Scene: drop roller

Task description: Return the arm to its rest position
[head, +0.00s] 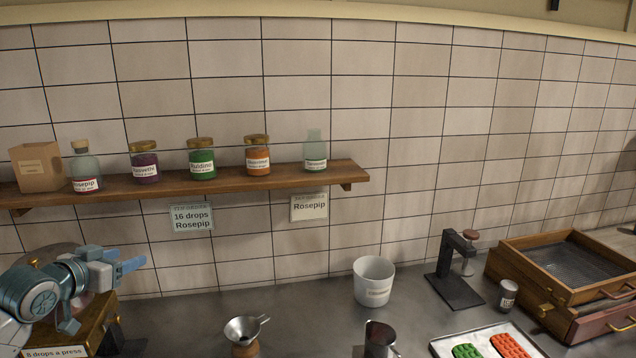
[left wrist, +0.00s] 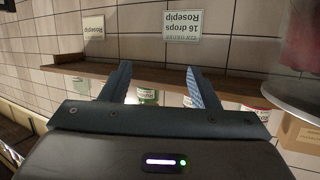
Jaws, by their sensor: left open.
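My left gripper (head: 132,268) is at the lower left in the head view, below the shelf and beside a brass-and-wood box labelled "8 drops a press" (head: 95,325). Its blue fingers point right. In the left wrist view, the open gripper (left wrist: 158,70) has nothing between its two fingers. That view is upside down, with the shelf (left wrist: 155,76) and the "16 drops Rosepip" card (left wrist: 182,24) beyond the fingers. My right gripper is not in view.
A wooden shelf (head: 225,185) holds several jars and bottles. On the counter stand a funnel (head: 243,330), a white cup (head: 374,282), a dark jug (head: 380,340), a black press stand (head: 452,270), a candy tray (head: 437,347) and a wooden drawer box (head: 510,262).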

